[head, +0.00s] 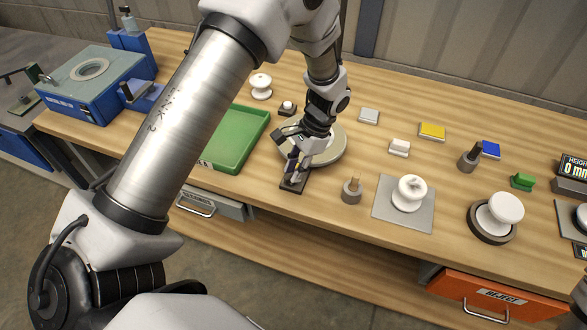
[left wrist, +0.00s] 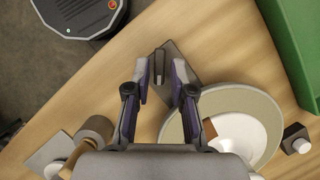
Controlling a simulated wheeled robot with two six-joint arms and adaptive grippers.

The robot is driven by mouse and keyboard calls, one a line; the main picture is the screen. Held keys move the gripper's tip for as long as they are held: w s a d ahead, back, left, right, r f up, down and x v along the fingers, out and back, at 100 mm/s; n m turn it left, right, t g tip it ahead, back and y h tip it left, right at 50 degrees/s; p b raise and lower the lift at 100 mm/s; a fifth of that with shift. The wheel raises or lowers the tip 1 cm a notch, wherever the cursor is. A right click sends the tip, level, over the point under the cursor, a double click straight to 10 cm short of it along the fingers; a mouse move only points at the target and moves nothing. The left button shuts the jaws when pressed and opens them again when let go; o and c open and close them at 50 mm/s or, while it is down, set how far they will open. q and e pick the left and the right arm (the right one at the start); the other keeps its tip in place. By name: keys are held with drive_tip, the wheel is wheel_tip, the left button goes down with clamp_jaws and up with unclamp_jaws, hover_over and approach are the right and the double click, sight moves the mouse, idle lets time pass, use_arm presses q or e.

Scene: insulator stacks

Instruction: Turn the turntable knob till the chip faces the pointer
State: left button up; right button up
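The turntable (head: 332,152) is a pale round disc, partly hidden by my left gripper; it also shows in the left wrist view (left wrist: 262,105). A white round part (left wrist: 240,135) stands on it, with a brown chip (left wrist: 208,128) on its side towards my gripper. A dark plate (head: 290,187) with a small upright bar, seemingly the knob (left wrist: 158,66), lies beside the disc. My left gripper (head: 294,172) points down over this plate. Its fingers are open, apart on either side of the bar in the left wrist view. I cannot clearly identify the pointer.
A green tray (head: 237,140) lies left of the turntable. A small dark block with a white top (head: 287,107) stands behind it. A peg on a round base (head: 352,190) and a white insulator on a grey plate (head: 409,194) stand to the right. An orange reject drawer (head: 500,298) is below.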

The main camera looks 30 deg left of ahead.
use_arm(q)
drive_tip(key=v, duration=1)
drive_tip(key=shift+r, duration=0.35)
drive_tip(key=shift+d, duration=0.1)
